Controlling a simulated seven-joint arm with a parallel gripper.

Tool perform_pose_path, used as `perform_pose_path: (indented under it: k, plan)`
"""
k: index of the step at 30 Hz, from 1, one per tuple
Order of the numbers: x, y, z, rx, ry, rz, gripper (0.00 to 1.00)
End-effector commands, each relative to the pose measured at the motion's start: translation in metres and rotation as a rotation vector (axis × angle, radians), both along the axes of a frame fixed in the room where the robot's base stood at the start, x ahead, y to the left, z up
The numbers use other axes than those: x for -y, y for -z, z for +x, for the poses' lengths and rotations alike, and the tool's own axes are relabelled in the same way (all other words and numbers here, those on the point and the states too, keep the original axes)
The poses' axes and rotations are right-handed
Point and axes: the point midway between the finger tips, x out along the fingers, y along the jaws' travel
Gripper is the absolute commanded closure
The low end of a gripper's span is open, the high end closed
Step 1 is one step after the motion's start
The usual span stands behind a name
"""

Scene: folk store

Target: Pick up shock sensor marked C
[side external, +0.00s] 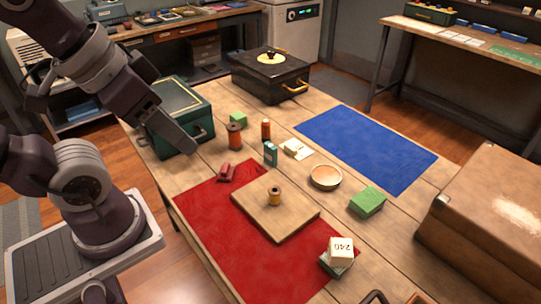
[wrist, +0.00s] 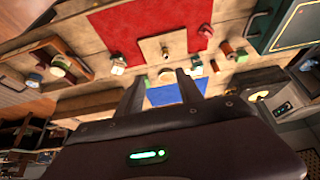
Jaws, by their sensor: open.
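No letter C is legible in either view, so I cannot tell which thing is the shock sensor. Small candidates on the table are a teal-and-white item (side external: 270,154), a pale item on white paper (side external: 295,148) and a dark red item (side external: 227,172) on the red cloth. A white block marked 240 (side external: 341,250) sits on a green block at the cloth's corner. My gripper (side external: 188,146) is above the table's left side near the green case. In the wrist view my gripper (wrist: 162,80) has its two fingers apart, with nothing held.
A wooden board (side external: 262,222) with a thread spool lies on the red cloth (side external: 205,210). A bowl (side external: 326,178), green box (side external: 367,202), brown spool (side external: 235,136) and orange bottle (side external: 266,129) stand around. A green case (side external: 178,116), record player (side external: 270,82) and suitcase (side external: 485,215) border the table. The blue cloth (side external: 370,148) is clear.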

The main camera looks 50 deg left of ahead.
Motion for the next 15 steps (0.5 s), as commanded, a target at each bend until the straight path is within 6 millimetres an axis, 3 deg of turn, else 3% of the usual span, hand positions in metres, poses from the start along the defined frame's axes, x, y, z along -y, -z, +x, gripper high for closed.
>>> perform_pose_path:
  k: [6,8,11,15]
  plan:
    - [0.000,-0.006,0.001,0.003,0.000,0.000,0.56]
    - [0.000,-0.020,0.001,0.006,0.000,0.000,0.56]
    - [-0.001,-0.058,0.003,0.005,0.005,0.003,0.56]
    - [-0.030,-0.068,0.051,-0.119,0.187,0.124,0.56]
